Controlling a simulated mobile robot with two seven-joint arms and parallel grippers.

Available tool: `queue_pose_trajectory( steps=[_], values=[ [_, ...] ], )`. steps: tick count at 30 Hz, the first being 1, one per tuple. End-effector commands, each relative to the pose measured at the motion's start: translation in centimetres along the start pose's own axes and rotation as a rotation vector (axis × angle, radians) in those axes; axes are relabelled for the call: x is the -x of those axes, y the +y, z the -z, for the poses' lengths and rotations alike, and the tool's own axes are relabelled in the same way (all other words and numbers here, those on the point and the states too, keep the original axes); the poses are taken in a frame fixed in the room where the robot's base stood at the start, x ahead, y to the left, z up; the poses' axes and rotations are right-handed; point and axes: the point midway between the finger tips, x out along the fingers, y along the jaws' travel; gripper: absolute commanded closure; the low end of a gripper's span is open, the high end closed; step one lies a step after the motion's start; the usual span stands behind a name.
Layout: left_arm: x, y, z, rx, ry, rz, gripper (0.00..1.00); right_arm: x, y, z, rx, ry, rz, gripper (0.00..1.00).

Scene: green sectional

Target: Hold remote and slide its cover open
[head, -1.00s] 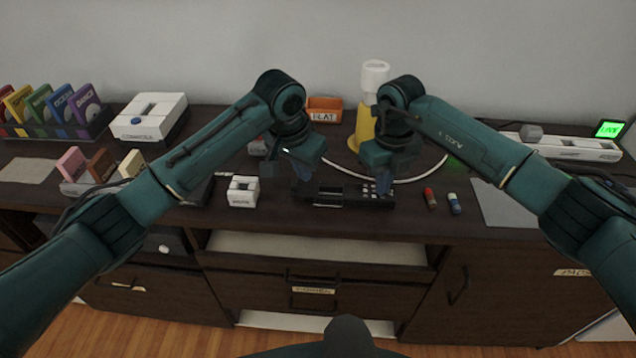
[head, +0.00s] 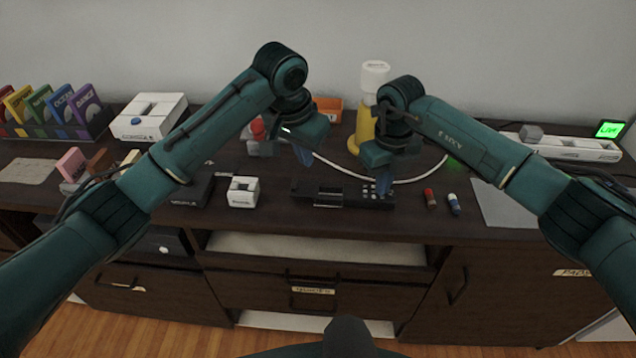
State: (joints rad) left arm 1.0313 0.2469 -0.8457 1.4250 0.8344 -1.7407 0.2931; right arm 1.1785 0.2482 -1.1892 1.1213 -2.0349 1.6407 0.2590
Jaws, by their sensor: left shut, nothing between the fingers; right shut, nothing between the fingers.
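The black remote (head: 350,199) lies flat near the front edge of the dark cabinet top, with small pale buttons toward its right end. A lighter-edged recess shows left of its middle; whether the cover is open there is too small to tell. My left gripper (head: 304,157) is shut and empty, above and behind the remote's left end, apart from it.
A red battery (head: 430,198) and a blue battery (head: 454,204) lie right of the remote. A small white box (head: 243,191) stands to its left. Behind are a yellow bottle (head: 365,125), a white cable (head: 410,181) and an orange box (head: 328,110). A grey mat (head: 500,205) lies right.

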Motion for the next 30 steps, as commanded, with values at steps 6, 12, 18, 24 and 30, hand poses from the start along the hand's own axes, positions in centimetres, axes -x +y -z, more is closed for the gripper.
queue_pose_trajectory(
  steps=[6, 12, 18, 24, 30],
  values=[
    [1.3, 0.0, 0.3, 0.0, 0.0, 0.0, 1.0, 1.6, -0.1, 0.2, -0.001, 0.008, 0.0, 1.0],
    [2.3, 0.0, 0.6, 0.0, 0.0, 0.0, 1.0, 3.4, -0.1, 0.1, 0.0, 0.003, 0.0, 1.0],
    [3.3, 0.0, 0.8, 0.0, 0.0, 0.0, 1.0, 5.0, 0.0, 0.1, 0.0, 0.002, -0.001, 1.0],
    [4.3, 0.0, 1.1, 0.0, 0.0, 0.0, 1.0, 6.6, 0.0, 0.0, 0.0, 0.001, 0.0, 1.0],
    [4.3, 0.0, 1.1, 0.0, 0.0, 0.0, 1.0, 6.8, 0.0, 0.1, 0.0, 0.002, 0.0, 1.0]
  ],
)
